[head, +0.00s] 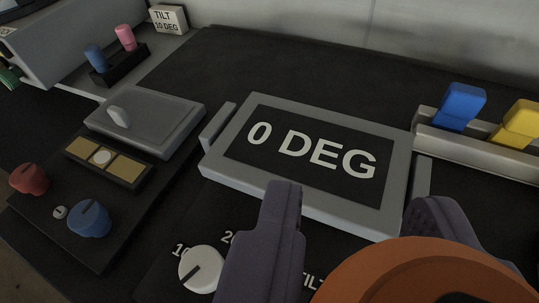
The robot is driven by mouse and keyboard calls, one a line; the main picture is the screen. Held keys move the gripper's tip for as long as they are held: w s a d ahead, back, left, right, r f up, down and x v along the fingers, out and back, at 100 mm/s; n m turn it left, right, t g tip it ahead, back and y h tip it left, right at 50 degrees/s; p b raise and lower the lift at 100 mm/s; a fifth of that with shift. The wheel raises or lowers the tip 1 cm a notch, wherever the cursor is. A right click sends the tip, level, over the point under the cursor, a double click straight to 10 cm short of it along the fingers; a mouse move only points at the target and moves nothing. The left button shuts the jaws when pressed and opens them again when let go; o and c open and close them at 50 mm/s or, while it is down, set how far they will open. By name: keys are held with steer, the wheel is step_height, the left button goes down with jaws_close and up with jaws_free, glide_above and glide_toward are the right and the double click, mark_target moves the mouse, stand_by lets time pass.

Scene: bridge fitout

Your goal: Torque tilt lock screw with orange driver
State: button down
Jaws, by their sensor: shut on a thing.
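My gripper (355,208) is at the bottom right, its two dark purple fingers on either side of an orange round body. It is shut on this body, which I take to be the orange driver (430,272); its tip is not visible. A white round dial with a dark slot-like mark (201,268) sits left of my left finger, beside partly hidden numbers and lettering that starts "TIL". I cannot tell whether it is the tilt lock screw. A grey-framed display (310,155) reading "0 DEG" lies just beyond my fingers.
At left are a red knob (29,179), a blue knob (89,219) and a grey box (147,118). A rack at right holds a blue block (462,106) and a yellow block (519,124). A "TILT 10 DEG" card (168,19) stands at the back. The dark surface behind the display is clear.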

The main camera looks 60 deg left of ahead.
steer(key=shift+f, duration=0.1)
step_height(320, 180, down, 6)
steer(key=b, duration=0.5)
steer(key=shift+d+f, duration=0.15)
steer(key=shift+f, duration=0.05)
steer(key=shift+s+f+b, duration=0.1)
steer(key=shift+f+b, duration=0.2)
steer(key=shift+b, duration=0.1)
stand_by(1.4)
steer(key=shift+r, duration=0.1)
stand_by(3.0)
step_height(320, 180, up, 6)
steer(key=p, duration=0.5)
stand_by(0.4)
